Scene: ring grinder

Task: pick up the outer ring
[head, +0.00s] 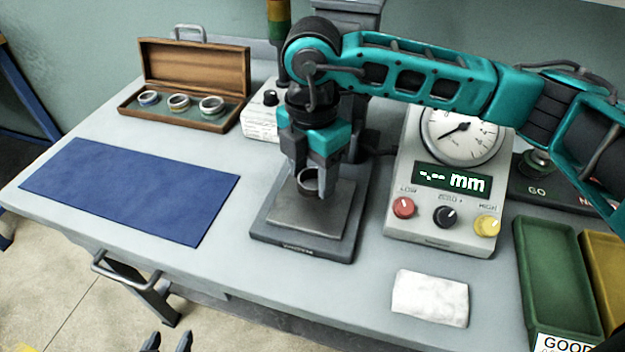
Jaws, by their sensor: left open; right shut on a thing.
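My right gripper (309,190) points down over the flat metal plate of the measuring stand (345,228). It is shut on a grey metal ring (308,180), seemingly the outer ring. The fingers partly cover the ring. I cannot tell whether it touches the plate. My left gripper (168,342) shows only its fingertips at the bottom edge, apart and empty, in front of the bench. Three more rings, a left one (148,97), a middle one (179,102) and a right one (211,105), sit in an open wooden case (190,123) at the back left.
A blue mat (130,190) lies bare on the left. The gauge box (440,215) with dial and knobs stands right of the stand. A white cloth (430,298) lies in front of it. A green tray (553,265) and yellow tray (605,255) are at the right.

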